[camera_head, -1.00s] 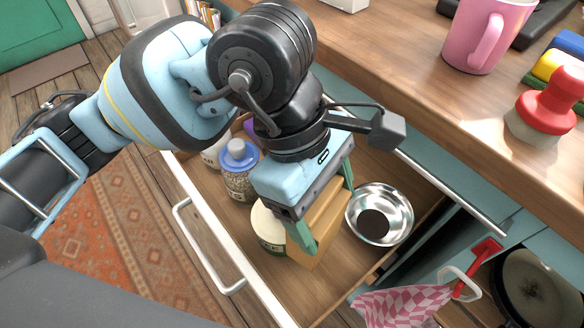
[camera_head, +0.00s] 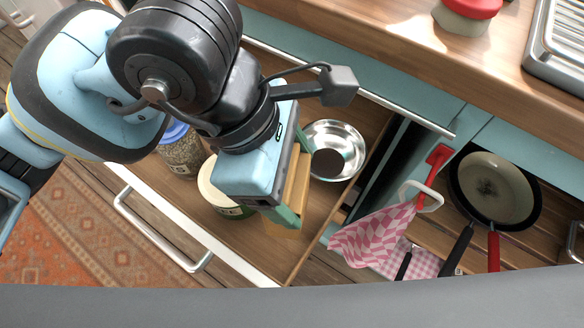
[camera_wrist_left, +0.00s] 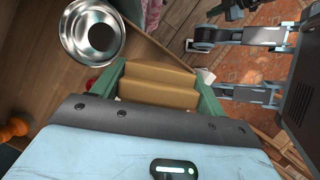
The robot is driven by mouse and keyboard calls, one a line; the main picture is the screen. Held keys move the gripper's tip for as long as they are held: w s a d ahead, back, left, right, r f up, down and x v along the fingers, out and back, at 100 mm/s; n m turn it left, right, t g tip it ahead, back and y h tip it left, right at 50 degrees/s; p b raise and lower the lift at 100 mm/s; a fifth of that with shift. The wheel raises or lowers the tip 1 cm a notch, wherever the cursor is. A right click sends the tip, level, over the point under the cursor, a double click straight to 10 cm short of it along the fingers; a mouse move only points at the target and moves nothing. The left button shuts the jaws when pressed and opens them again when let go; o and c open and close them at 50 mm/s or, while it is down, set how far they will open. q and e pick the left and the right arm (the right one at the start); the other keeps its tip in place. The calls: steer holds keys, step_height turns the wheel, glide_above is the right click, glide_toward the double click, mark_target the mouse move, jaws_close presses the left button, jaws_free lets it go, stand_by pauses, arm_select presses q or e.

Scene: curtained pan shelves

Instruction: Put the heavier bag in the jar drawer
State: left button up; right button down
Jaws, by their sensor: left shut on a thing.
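My left gripper (camera_head: 283,200) is shut on a tan bag (camera_head: 298,180), with its green fingers on either side. The bag also shows between the fingers in the left wrist view (camera_wrist_left: 158,85). It is over or inside the open jar drawer (camera_head: 310,245), and I cannot tell whether it touches the drawer floor. A jar with a blue lid (camera_head: 180,155) and a wide jar with a pale lid (camera_head: 213,190) stand in the drawer to the left. My left arm hides part of the drawer. I see no second bag and no right gripper.
A steel bowl (camera_head: 345,138) lies in the drawer just beyond the bag and also shows in the left wrist view (camera_wrist_left: 72,40). Right of the drawer are a pink checked cloth (camera_head: 365,235), a red-handled tool (camera_head: 432,170) and a pan (camera_head: 495,180). The wooden counter (camera_head: 370,40) is above.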

arm_select(q)
steer(key=shift+f+b, duration=1.25)
steer(key=shift+f, duration=0.95)
steer(key=shift+f+b, duration=0.65)
steer(key=shift+f, duration=0.05)
